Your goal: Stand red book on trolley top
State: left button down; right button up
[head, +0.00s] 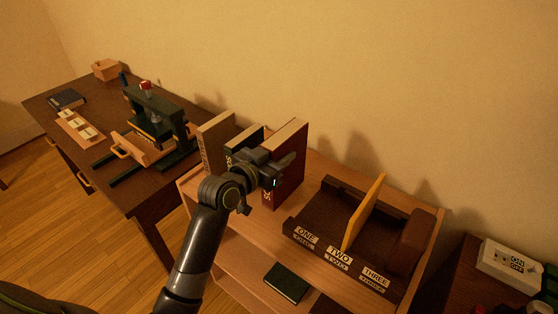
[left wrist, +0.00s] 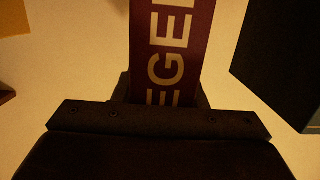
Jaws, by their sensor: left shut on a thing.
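The red book (head: 291,187) is upright at the back left of the wooden trolley top (head: 248,232), to the right of a dark green book. Its dark red spine with pale letters fills the middle of the left wrist view (left wrist: 172,50). My left gripper (head: 278,172) is shut on the red book at its spine side. The gripper and arm hide part of the book. I cannot tell whether its lower edge touches the top. My right gripper is not in view.
A tan book (head: 214,142) and the dark green book (head: 238,143) stand left of the red one. A dark rack (head: 318,226) with labelled slots holds a yellow board (head: 362,212) on the right. A green book (head: 287,282) lies on the lower shelf. A press (head: 155,115) stands on the left desk.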

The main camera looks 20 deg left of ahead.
pick_arm(q)
jog(key=shift+f, duration=0.85)
jog(key=c, duration=1.3)
grip_release()
jog(key=shift+f, duration=0.25)
jog(key=shift+c, duration=0.2)
jog(key=o, duration=0.5)
jog(key=shift+r, duration=0.1)
jog(key=shift+c, duration=0.2)
jog(key=b+v, duration=0.1)
jog(key=v, duration=1.1)
jog(key=shift+s, duration=0.1)
